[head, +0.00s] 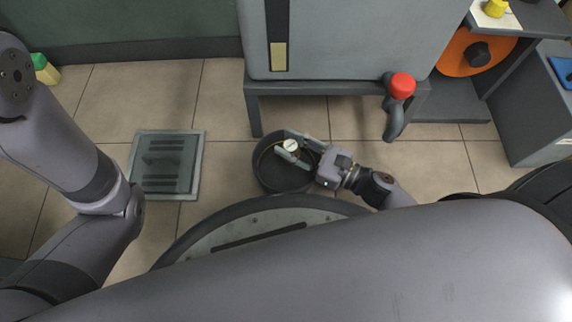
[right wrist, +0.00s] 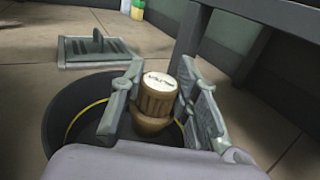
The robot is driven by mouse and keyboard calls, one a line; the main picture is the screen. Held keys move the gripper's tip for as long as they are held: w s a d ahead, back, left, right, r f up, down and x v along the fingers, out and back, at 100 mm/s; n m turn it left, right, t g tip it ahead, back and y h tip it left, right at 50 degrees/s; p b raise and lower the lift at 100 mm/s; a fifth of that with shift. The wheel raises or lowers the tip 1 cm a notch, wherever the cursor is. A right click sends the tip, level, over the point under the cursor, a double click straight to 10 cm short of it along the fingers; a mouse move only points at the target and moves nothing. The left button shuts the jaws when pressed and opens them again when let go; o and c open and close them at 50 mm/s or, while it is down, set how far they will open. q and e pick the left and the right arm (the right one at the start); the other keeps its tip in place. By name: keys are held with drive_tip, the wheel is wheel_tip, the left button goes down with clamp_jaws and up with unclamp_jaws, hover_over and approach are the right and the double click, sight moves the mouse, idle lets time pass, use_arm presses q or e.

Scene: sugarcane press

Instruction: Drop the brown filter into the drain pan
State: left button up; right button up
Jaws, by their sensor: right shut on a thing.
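The brown filter (right wrist: 157,98) is a small ribbed brown piece with a pale, lettered top. Its round pale top (head: 291,146) shows in the head view. My right gripper (head: 292,150) is shut on it, with one finger on each side in the right wrist view (right wrist: 160,108). The drain pan (head: 273,180) is a dark round pan on the floor, and the filter is over its opening. The pan also shows in the right wrist view (right wrist: 65,122), with a thin yellow line around its inside. The filter's lower end and its height above the pan bottom are unclear. My left gripper is out of view.
A grey machine (head: 345,45) on a stand is behind the pan, with a red-knobbed spout (head: 402,88) at its right. A floor drain grate (head: 160,165) lies left of the pan. A green-capped bottle (head: 45,70) stands far left. Bare tiles lie between grate and pan.

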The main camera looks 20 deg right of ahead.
drive_tip(key=shift+r, duration=0.1)
drive_tip(key=o, duration=1.2)
drive_tip(key=shift+d, duration=0.1)
drive_tip(key=v, duration=1.2)
